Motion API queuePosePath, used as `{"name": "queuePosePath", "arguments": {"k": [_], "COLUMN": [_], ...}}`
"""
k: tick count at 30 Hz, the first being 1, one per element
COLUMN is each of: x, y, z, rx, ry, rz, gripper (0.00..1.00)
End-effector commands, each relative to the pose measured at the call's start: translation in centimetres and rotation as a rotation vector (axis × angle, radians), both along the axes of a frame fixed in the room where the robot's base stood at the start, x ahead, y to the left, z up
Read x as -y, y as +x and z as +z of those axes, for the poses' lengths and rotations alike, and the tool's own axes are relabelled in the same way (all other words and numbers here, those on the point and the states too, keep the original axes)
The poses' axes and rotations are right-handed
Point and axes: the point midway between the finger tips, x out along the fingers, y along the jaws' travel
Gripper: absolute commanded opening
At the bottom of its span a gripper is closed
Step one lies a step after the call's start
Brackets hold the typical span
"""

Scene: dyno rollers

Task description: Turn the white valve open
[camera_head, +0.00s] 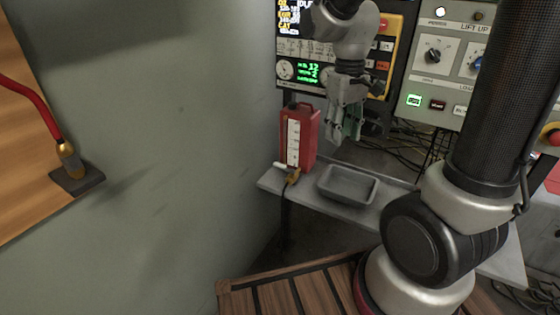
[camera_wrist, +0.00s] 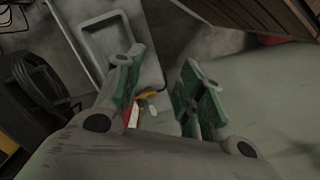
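The white valve handle (camera_head: 281,166) sits on a brass valve body (camera_head: 293,177) at the left end of a grey shelf, just below a red canister (camera_head: 302,140) with a white scale. In the wrist view, part of the brass body (camera_wrist: 148,96) and a small white piece (camera_wrist: 153,109) show between my fingers, close to the picture's middle. My gripper (camera_head: 345,133) hangs above the shelf, to the right of the canister and apart from the valve. Its green-padded fingers (camera_wrist: 160,73) are spread with nothing between them. The canister is mostly hidden in the wrist view.
A grey tray (camera_head: 348,186) lies on the shelf (camera_head: 385,213) right of the valve. Control panels (camera_head: 440,60) stand behind, with loose cables below them. A plain wall (camera_head: 170,150) is at left. A slatted wooden surface (camera_head: 290,290) lies in front.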

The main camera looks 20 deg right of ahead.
Motion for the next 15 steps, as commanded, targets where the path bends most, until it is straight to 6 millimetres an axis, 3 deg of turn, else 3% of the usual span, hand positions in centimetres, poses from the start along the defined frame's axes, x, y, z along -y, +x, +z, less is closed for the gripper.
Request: {"name": "queuePosePath", "arguments": {"k": [9,14,15], "x": [-6.1,-8.4,-9.0], "y": [11.5,16.8,18.7], "z": [-11.5,-15.9,-16.3], "rx": [-0.113,-0.081,-0.048], "ry": [-0.006,0.008,0.014], "rz": [0.251,0.378,0.418], "gripper": [0.38,0.38,0.38]}}
